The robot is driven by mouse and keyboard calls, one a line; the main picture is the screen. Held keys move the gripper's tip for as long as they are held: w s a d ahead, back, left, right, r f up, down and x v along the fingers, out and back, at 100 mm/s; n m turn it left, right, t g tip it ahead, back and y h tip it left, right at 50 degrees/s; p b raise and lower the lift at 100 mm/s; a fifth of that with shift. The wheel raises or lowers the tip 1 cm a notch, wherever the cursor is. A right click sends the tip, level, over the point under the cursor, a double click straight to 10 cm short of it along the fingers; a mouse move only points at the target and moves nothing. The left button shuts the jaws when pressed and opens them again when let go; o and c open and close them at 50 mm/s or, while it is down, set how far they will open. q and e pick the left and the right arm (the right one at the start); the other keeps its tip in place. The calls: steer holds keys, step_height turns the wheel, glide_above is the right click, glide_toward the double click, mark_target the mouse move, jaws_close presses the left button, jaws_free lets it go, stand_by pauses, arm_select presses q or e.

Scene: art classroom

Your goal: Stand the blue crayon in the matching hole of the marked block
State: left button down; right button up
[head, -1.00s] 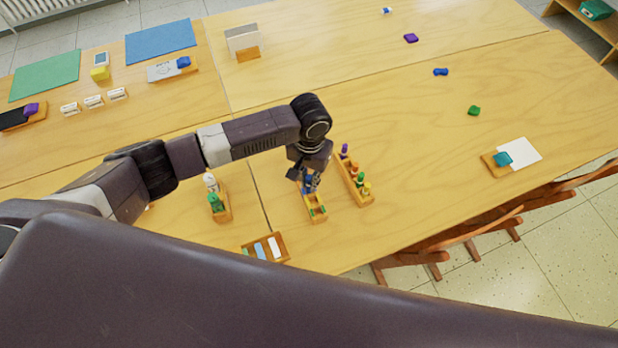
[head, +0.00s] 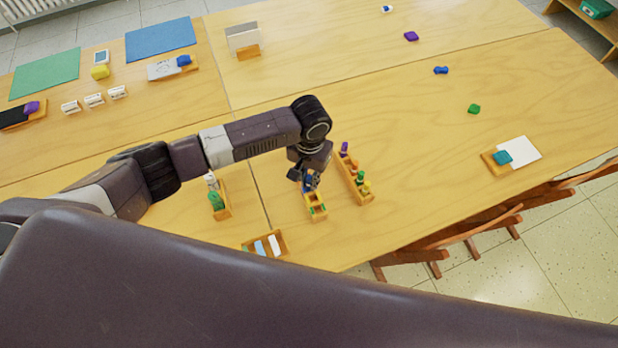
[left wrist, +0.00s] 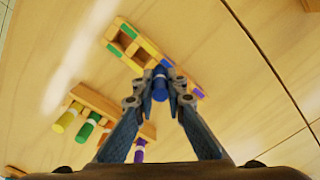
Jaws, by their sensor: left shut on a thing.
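The blue crayon (left wrist: 160,88) is between the fingertips of my left gripper (head: 309,184), which is shut on it. In the left wrist view its far end meets the marked block (left wrist: 124,41) beside a blue mark. I cannot tell whether the end is inside a hole or just above it. The block has open square holes with green, yellow, blue and purple marks. In the head view the marked block (head: 317,213) shows its near end below my gripper; its far part is hidden. My right gripper is not in view.
A wooden rack (head: 352,181) with several coloured crayons stands close to the right of the block. A tray (head: 281,252) with chalk-like sticks lies near the table's front edge. Another holder (head: 223,208) stands left. The table's right middle is mostly clear.

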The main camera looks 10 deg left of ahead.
arm_select(q)
steer(key=shift+f, duration=0.3)
stand_by(0.5)
steer(key=c, duration=1.9)
jaws_free()
steer(key=shift+o, duration=1.2)
steer(key=shift+r+p, duration=0.1)
steer(key=shift+p, duration=0.2)
steer(key=shift+r+p, duration=2.95)
steer(key=shift+p, duration=0.25)
